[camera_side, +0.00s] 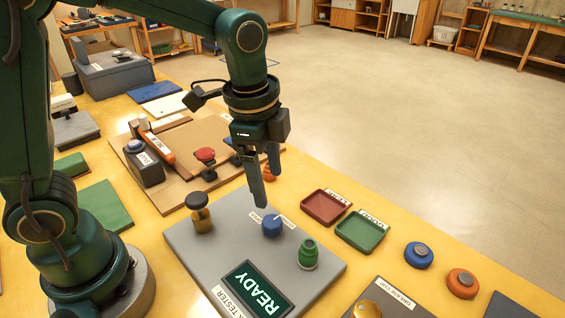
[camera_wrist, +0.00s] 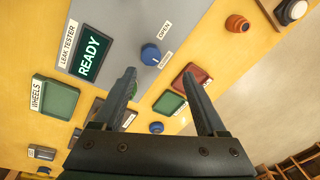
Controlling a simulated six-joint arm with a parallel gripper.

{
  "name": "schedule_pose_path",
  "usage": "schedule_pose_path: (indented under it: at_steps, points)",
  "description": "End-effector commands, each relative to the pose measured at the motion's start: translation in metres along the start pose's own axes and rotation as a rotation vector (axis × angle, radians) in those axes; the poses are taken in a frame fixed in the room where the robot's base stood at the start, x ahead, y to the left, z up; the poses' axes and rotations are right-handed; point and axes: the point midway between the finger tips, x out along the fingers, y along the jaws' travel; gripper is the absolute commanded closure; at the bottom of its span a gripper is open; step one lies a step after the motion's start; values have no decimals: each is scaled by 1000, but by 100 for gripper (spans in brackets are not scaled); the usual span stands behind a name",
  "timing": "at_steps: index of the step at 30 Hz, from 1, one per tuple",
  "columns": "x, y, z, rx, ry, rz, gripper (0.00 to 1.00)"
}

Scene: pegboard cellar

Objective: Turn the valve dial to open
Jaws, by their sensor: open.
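The valve dial (camera_side: 271,226) is a small blue knob on the grey leak tester board (camera_side: 205,262). White labels lie beside it. In the wrist view the blue dial (camera_wrist: 150,54) has one label reading OPEN and a second, closer label too small to read surely. Its exact turn position is hard to tell. My gripper (camera_side: 268,190) is open and empty, pointing down above the dial and apart from it. In the wrist view the open fingers (camera_wrist: 160,70) stand either side, with the dial beyond and between their tips.
The board also carries a green ribbed piece (camera_side: 308,255), a brass post with a dark knob (camera_side: 201,215) and a READY screen (camera_side: 258,289). Red (camera_side: 326,207) and green (camera_side: 361,232) trays stand to the right. A brown board (camera_side: 178,190) with a red knob lies behind.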

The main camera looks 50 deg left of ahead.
Motion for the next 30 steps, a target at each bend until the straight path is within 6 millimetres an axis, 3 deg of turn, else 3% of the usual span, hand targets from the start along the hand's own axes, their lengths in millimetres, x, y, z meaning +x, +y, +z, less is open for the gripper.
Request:
schedule_pose_path:
  at_steps: [3,18,30]
  points:
    - [21,4,-5,22,-38,51,26]
    - [74,15,-1,34,-67,89,26]
    - [84,15,-1,33,-64,85,26]
